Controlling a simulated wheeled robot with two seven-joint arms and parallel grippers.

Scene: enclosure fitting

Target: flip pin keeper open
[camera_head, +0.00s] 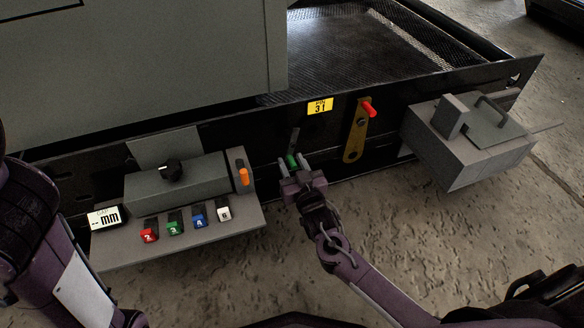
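On the dark front panel (225,146), left of and below the yellow "PIN 31" label (320,106), is a small dark upright lever (295,138) with a green part (291,160) at its lower end. This may be the pin keeper; I cannot be sure. My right gripper (299,171) is at the green part, its fingertips close to or touching it. The gripper hides what lies just behind it, and whether its fingers hold the green part is unclear. My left arm comes in at the left, with its gripper out of view.
A brass lever (356,138) with a red handle (369,108) is right of the label. A grey box with a latch (470,150) projects farther right.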

